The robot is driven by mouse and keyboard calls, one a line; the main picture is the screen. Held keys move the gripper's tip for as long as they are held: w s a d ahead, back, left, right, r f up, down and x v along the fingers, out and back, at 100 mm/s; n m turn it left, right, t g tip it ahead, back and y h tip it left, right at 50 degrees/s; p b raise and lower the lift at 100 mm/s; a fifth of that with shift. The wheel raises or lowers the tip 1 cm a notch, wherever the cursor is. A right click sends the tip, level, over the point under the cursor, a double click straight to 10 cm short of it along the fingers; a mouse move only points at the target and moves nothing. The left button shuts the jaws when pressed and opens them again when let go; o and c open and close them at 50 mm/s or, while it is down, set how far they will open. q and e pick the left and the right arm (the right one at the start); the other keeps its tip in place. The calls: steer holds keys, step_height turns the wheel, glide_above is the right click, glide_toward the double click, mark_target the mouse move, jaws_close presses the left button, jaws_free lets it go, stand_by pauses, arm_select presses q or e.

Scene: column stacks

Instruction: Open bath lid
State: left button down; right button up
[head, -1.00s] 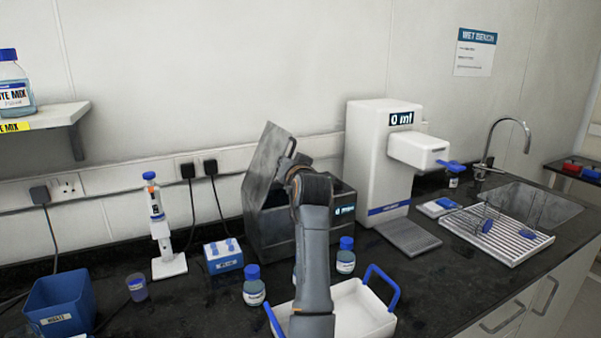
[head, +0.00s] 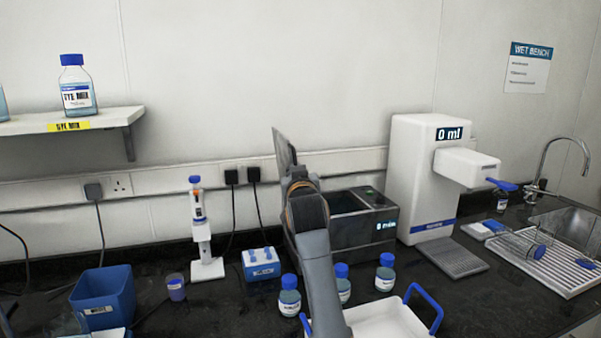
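The bath is a dark grey box (head: 362,232) at the back of the bench, with a small lit display on its front. Its grey lid (head: 284,149) stands raised, roughly upright and nearly edge-on, at the bath's left side. The dark opening of the bath shows to the right of my arm. My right arm comes up from the bottom middle, and its gripper (head: 297,172) is at the lid. The wrist hides the fingers, so I cannot tell whether they are open or touching the lid. My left gripper is not in view.
A white dispenser (head: 415,178) stands right of the bath. Several blue-capped bottles and a white tray with blue handles (head: 385,320) are in front. A blue rack (head: 261,264), a pipette stand (head: 207,268) and a blue bin (head: 105,295) are left. A sink (head: 570,222) is far right.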

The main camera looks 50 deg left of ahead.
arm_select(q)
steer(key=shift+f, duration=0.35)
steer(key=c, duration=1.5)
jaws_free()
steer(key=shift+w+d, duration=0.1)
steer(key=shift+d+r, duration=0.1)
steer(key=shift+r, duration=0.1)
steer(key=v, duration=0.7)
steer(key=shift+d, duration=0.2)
